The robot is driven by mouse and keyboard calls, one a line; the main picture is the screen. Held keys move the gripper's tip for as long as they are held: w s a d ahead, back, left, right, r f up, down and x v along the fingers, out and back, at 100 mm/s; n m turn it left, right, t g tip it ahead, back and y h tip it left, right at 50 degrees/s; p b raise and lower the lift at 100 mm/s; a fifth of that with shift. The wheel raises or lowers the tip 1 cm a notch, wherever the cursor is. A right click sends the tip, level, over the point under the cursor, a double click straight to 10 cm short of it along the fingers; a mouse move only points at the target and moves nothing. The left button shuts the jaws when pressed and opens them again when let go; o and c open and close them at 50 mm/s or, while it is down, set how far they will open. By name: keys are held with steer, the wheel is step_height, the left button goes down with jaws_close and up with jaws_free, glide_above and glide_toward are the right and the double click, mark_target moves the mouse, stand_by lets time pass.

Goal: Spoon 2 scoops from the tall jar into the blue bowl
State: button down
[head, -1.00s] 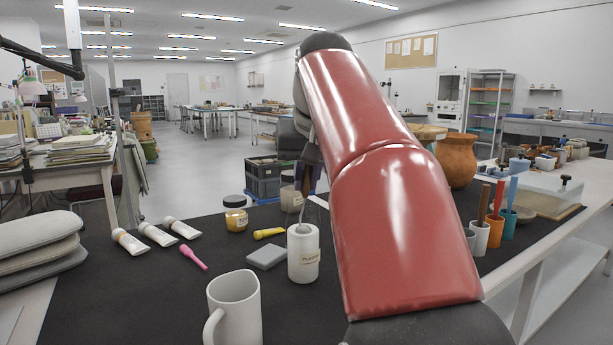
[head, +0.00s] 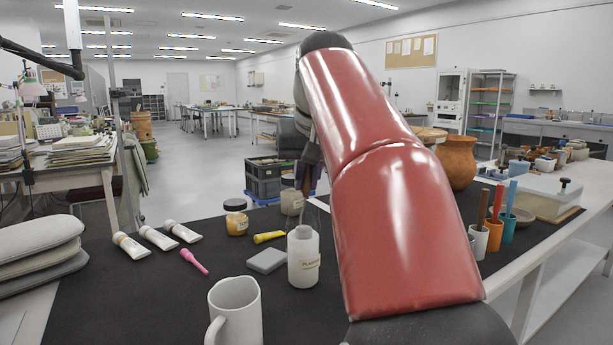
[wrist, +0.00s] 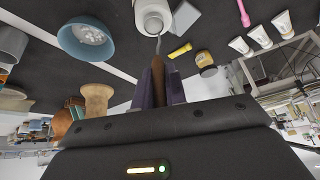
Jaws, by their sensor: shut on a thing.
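My gripper (head: 308,178) is shut on the brown handle of a spoon (wrist: 158,66), whose thin metal shaft points towards the jar. In the wrist view my gripper (wrist: 161,98) is below the jar in the picture.
A white mug (head: 236,312) stands in front of the jar. A grey block (head: 266,261), yellow tube (head: 269,237), lidded amber jar (head: 236,218) and pink tool (head: 194,261) lie left. Tool cups (head: 494,235) and a clay vase (head: 457,162) stand right.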

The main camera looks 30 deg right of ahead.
steer(key=shift+s+r+p, duration=0.15)
steer(key=shift+r+p, duration=0.85)
steer(key=shift+r, duration=0.15)
steer(key=shift+s+r+p, duration=0.1)
steer(key=shift+r+p, duration=0.9)
steer(key=shift+r, duration=0.15)
steer(key=shift+s+r+p, duration=0.1)
steer(key=shift+r+p, duration=0.35)
steer(key=shift+r, duration=2.6)
